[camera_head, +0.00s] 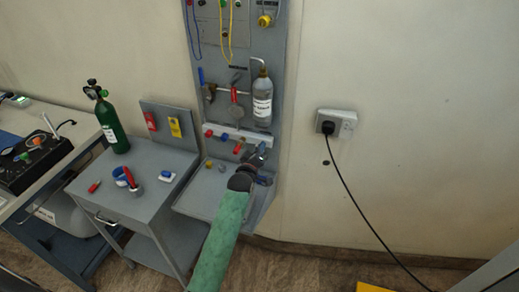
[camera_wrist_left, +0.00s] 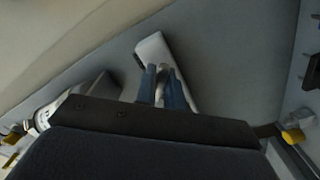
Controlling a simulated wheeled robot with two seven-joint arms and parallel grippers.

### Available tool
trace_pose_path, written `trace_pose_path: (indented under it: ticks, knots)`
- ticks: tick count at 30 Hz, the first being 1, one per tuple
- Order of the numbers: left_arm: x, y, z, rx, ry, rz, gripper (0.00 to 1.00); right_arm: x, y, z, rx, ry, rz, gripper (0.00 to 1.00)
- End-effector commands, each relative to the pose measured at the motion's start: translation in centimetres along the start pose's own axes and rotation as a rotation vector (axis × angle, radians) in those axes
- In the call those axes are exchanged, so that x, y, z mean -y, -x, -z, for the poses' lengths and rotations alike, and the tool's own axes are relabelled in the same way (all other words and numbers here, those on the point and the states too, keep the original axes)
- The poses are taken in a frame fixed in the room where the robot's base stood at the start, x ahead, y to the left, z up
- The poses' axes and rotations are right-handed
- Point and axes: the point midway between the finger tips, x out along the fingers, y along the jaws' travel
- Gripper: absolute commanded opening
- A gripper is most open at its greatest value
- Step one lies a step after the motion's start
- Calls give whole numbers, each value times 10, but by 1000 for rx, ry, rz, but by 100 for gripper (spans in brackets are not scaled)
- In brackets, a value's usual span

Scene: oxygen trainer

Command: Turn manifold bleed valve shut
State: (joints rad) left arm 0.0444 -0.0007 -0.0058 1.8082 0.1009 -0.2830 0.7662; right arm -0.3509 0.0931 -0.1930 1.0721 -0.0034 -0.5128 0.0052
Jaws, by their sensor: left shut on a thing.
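The white manifold bar (camera_head: 228,134) runs across the grey wall panel (camera_head: 265,50), with small red valve handles (camera_head: 209,133) along it. My left gripper (camera_head: 258,151) is at the bar's right end, its arm in a green sleeve rising from below. In the left wrist view the two blue fingers (camera_wrist_left: 164,88) are shut on a small silvery part, which I take for the bleed valve (camera_wrist_left: 162,74), beside the end of the white bar (camera_wrist_left: 151,46). The fingers hide most of this part, so its turn angle cannot be told. My right gripper is in neither view.
A clear labelled bottle (camera_head: 262,102) hangs on the panel just above my gripper. A grey tray (camera_head: 196,203) juts out below it. A grey cart (camera_head: 150,190) with a green cylinder (camera_head: 113,125) stands left. The wall right of the panel has a socket (camera_head: 336,122) and cord.

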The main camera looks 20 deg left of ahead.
Motion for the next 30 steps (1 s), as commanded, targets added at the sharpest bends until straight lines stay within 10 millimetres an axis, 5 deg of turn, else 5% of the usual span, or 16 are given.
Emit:
trace_pose_path:
  ticks: [30]
  knots:
    - [0, 0, -2, 2, -814, 0, 0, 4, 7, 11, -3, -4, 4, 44]
